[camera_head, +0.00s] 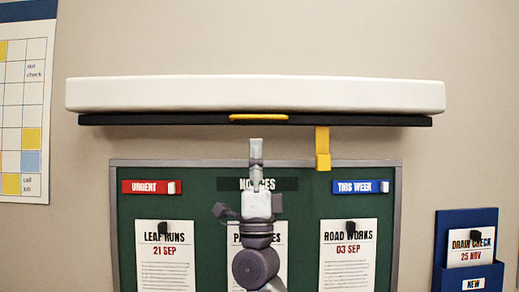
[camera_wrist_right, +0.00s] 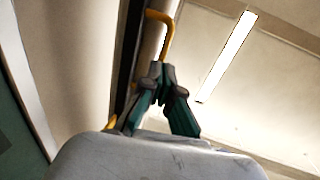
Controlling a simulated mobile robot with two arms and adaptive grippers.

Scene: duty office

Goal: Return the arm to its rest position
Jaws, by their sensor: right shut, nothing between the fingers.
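My right gripper (camera_head: 256,142) points upward in front of the green notice board, its fingers together and empty. Its tips are just below the yellow handle (camera_head: 258,117) on the black bar (camera_head: 180,119) in the head view. In the right wrist view the closed fingertips (camera_wrist_right: 160,70) are close to the yellow handle (camera_wrist_right: 165,22); I cannot tell whether they touch. My right arm rises from the bottom middle and hides part of the middle notice. My left gripper is not in view.
A long white housing (camera_head: 255,93) is on the wall above the board (camera_head: 205,205). A yellow strap (camera_head: 322,148) hangs right of the handle. Pinned notices and red and blue labels are on the board. A blue holder (camera_head: 490,222) is at right, a calendar (camera_head: 12,110) at left.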

